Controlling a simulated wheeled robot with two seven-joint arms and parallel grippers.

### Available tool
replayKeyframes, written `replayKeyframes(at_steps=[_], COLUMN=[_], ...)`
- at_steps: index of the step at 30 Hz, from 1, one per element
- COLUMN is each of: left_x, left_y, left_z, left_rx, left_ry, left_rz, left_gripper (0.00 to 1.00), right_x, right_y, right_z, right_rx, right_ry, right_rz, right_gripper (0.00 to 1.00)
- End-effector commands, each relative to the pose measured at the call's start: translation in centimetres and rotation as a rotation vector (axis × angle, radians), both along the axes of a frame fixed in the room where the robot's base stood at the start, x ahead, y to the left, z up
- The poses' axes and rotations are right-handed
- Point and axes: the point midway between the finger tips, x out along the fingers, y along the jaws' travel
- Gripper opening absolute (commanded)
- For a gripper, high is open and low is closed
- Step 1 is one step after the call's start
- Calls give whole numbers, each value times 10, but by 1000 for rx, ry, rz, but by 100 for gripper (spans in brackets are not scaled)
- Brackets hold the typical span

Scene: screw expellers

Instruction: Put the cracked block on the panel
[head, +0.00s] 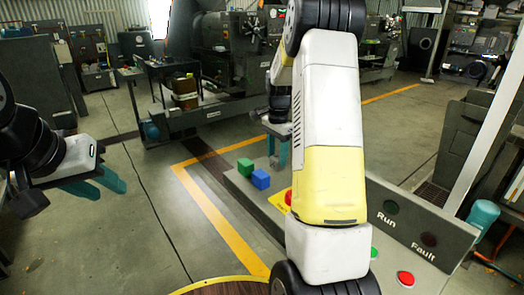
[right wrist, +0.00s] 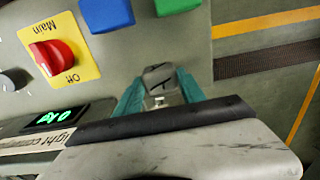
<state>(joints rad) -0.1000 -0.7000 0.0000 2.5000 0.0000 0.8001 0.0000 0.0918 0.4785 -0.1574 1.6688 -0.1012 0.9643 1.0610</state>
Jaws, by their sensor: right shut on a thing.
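My right gripper (right wrist: 160,88) is shut on a small dark grey block (right wrist: 160,76), apparently the cracked block, held between its teal fingertips. In the right wrist view the block shows against the grey panel (right wrist: 190,50); I cannot tell whether it touches it. In the head view the panel (head: 395,196) runs from the centre to the lower right. There my right gripper (head: 277,152) is partly behind my arm near the panel's far end, and the held block cannot be made out. My left gripper (head: 104,184) is at the left, away from the panel, its teal fingers apart and empty.
A green block (head: 245,167) and a blue block (head: 261,180) sit on the panel, beside a red knob on a yellow plate (right wrist: 60,48). A lit green display (right wrist: 57,117) is nearby. Red button (head: 405,279) at lower right. Machines stand behind; the left floor is open.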

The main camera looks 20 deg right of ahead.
Motion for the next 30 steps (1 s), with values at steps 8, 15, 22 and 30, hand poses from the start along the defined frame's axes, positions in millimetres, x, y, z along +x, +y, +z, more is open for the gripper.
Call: replayKeyframes(at_steps=[8, 15, 22, 30], left_x=[0, 0, 0, 0], left_y=[0, 0, 0, 0], left_z=[0, 0, 0, 0], left_rx=[0, 0, 0, 0], left_ry=[0, 0, 0, 0], left_rz=[0, 0, 0, 0], left_gripper=[36, 36, 36, 36], right_x=[0, 0, 1, 1], right_y=[0, 0, 0, 0], right_z=[-1, 1, 35, 92], right_rx=[1, 0, -1, -1], right_ry=[1, 0, -4, -3], right_rz=[0, 0, 1, 0], right_gripper=[68, 68, 68, 68])
